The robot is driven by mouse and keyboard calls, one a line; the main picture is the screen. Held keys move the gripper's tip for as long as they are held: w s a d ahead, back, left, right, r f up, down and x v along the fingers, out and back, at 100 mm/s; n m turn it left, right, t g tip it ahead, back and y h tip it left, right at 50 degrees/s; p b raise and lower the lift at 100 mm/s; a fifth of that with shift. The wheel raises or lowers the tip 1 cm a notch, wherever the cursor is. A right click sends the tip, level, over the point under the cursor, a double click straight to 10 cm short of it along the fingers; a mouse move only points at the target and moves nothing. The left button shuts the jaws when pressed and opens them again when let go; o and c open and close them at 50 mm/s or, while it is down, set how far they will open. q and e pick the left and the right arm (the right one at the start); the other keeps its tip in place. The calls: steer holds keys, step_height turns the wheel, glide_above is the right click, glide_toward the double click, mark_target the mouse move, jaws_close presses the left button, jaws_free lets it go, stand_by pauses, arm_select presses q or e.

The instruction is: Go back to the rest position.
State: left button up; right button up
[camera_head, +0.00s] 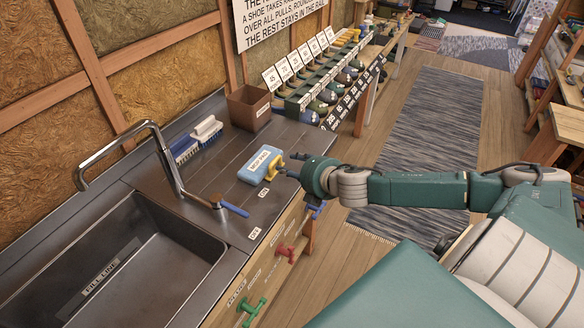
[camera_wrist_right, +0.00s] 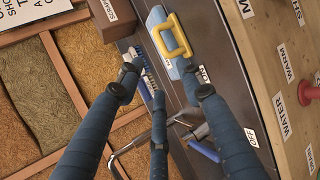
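My right gripper (camera_head: 291,167) reaches in from the right over the counter's front edge. In the right wrist view, its fingers (camera_wrist_right: 163,88) are spread apart with nothing held between them. A light blue block with a yellow handle (camera_head: 260,164) lies on the counter just beyond the fingertips. In the wrist view, the yellow handle (camera_wrist_right: 173,36) shows past the fingertips, and a small gap seems to lie between. My left gripper is not in view.
A sink (camera_head: 110,265) with a tall faucet (camera_head: 160,150) is at left. Brushes (camera_head: 195,140) and a brown box (camera_head: 249,108) stand behind the block. A rack of shoes (camera_head: 325,80) lines the far counter. Open floor with a grey rug (camera_head: 425,130) lies right of the counter.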

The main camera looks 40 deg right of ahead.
steer(key=s+a+f+m, duration=0.1)
steer(key=a, duration=0.1)
steer(key=s+a+f+m, duration=0.1)
steer(key=s+a+f, duration=0.1)
steer(key=a, duration=0.1)
steer(key=shift+a+f+m+g, duration=0.3)
steer(key=shift+f+m+g, duration=0.05)
steer(key=shift+m+g, duration=0.05)
steer(key=s+a+f+m+g, duration=0.25)
steer(key=s+a+m, duration=0.25)
steer(key=s, duration=0.4)
steer(key=s+a+f+m+g+y, duration=0.1)
steer(key=s+a+m+g, duration=0.2)
steer(key=s+a+m, duration=0.35)
steer(key=s+a+f+m+g, duration=0.2)
steer(key=s+a+m, duration=0.15)
steer(key=s, duration=0.65)
step_height(320, 180, down, 29)
steer(key=s+g+b, duration=0.2)
steer(key=b, duration=0.1)
steer(key=s+d+f+b, duration=0.1)
steer(key=s+d+f, duration=0.2)
steer(key=s+f, duration=1.4)
steer(key=shift+s+f+g+b, duration=0.25)
steer(key=shift+f+g+b, duration=0.15)
steer(key=shift+f, duration=0.4)
